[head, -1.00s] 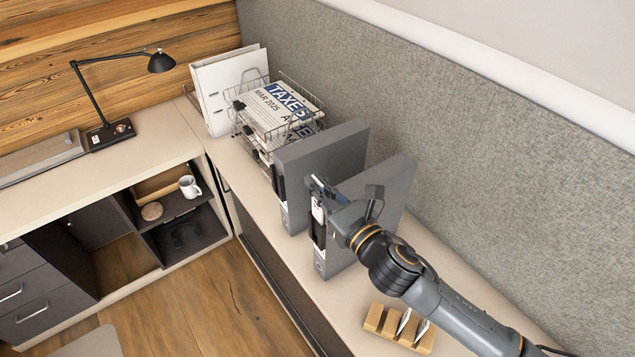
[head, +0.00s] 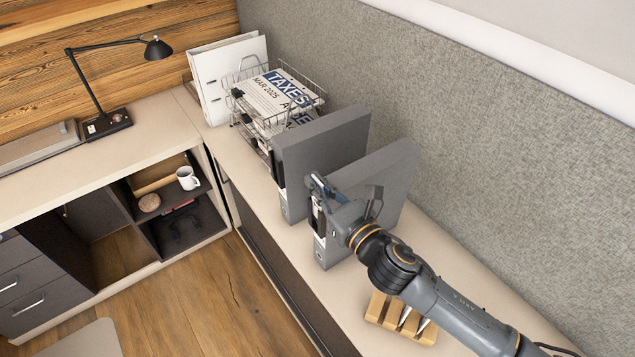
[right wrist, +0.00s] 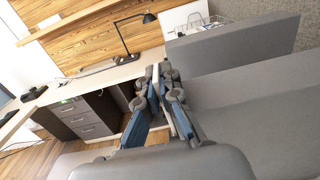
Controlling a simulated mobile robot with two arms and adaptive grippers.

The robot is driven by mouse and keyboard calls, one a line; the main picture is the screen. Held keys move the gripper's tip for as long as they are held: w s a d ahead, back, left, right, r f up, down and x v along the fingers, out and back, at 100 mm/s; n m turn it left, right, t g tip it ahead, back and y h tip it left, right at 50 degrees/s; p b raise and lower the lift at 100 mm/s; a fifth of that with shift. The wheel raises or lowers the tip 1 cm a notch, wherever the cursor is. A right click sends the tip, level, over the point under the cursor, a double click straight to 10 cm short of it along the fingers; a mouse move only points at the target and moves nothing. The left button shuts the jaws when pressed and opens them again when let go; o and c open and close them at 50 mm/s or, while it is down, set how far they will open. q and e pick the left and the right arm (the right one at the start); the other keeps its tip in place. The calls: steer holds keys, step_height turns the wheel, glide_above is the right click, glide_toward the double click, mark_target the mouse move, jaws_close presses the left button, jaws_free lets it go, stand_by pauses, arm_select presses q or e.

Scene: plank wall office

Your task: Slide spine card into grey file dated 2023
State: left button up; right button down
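Two grey files stand upright on the counter, one farther (head: 325,145) and one nearer (head: 385,180). Each has a dark and pale spine facing the room; no date is readable. My right gripper (head: 318,188) is at the upper spine of the nearer file. In the right wrist view, the fingers of this gripper (right wrist: 163,80) are close together with a thin pale strip between them, which looks like the spine card (right wrist: 156,76) edge-on. The gripper and arm hide part of the nearer spine, so how the card meets its pocket cannot be told. My left gripper is not in view.
A slotted wooden block (head: 402,318) with pale cards stands on the counter beneath my right arm. A wire tray (head: 283,90) of papers and white binders (head: 222,78) stand behind the files. A grey partition (head: 480,130) borders the counter. A lamp (head: 105,122) is far left.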

steer(key=shift+f, duration=0.1)
steer(key=c, duration=1.4)
jaws_free()
steer(key=shift+c, duration=0.2)
step_height(320, 180, up, 9)
steer(key=p, duration=0.9)
steer(key=shift+p, duration=0.35)
